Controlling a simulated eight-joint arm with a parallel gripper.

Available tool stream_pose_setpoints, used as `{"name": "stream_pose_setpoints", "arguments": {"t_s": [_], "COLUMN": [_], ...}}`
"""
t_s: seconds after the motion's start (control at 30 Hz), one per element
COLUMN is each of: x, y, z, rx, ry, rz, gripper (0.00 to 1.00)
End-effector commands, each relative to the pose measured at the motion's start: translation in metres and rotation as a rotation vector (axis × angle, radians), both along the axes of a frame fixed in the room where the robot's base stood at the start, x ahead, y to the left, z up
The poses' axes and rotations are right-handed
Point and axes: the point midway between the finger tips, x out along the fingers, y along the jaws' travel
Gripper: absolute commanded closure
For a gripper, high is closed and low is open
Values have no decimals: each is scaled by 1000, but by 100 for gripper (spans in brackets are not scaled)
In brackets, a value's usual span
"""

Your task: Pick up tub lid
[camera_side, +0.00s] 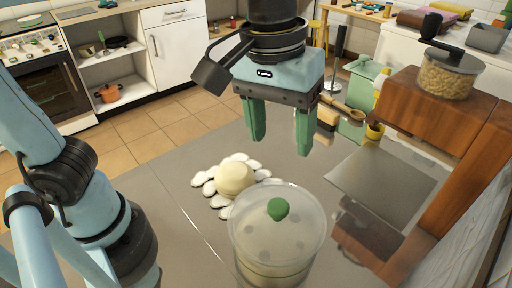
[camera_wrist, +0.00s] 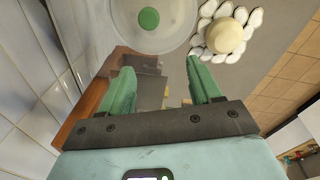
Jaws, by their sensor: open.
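The tub lid (camera_side: 255,225) is a clear round lid with a green knob, lying on top of a see-through tub (camera_side: 275,272) near the front of the metal table. In the wrist view the lid (camera_wrist: 172,38) is at the top, with its green knob in the middle. My gripper (camera_side: 280,130) is open and empty, pointing down above the table, higher than the lid and behind it in the side view.
A pale ball (camera_side: 236,178) sits on several white rounded pieces (camera_side: 209,188), left of the tub. A green canister (camera_side: 354,120) and small items stand at the back. The table's left part is clear.

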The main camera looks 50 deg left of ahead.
Motion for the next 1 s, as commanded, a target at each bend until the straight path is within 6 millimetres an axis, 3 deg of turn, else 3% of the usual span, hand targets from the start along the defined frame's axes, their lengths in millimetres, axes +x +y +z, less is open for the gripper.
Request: {"name": "stream_pose_setpoints", "arguments": {"t_s": [0.03, 0.1, 0.27, 0.7, 1.0], "x": [-8, -16, -25, -24, -24], "y": [-14, -25, -35, -35, -33], "z": [7, 13, 17, -41, -58], "rx": [17, 38, 61, 61, 61], "ry": [31, 61, 89, 89, 89], "rz": [11, 38, 70, 73, 74], "gripper": [36, 36, 36, 36, 36]}}
